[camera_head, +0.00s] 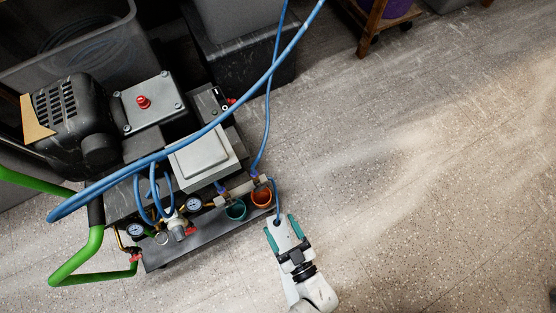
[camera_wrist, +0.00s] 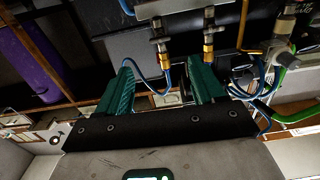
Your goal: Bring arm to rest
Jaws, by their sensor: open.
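My gripper (camera_head: 281,226) is at the lower middle of the head view, in front of the compressor-like machine (camera_head: 150,170). Its two teal fingers are apart. In the wrist view my gripper (camera_wrist: 167,75) shows both teal fingers spread, with a gap between them. A thin blue hose (camera_head: 276,195) runs down from the machine's front to the fingers in the head view. In the wrist view a blue hose (camera_wrist: 150,84) shows in the gap; I cannot tell whether it touches a finger.
An orange cup-like fitting (camera_head: 262,197) and a teal one (camera_head: 236,210) sit on the machine's front edge, close to my gripper. A thick blue hose (camera_head: 235,112) crosses above the machine. A green tube handle (camera_head: 82,255) is at left. The floor (camera_head: 430,170) at right is clear.

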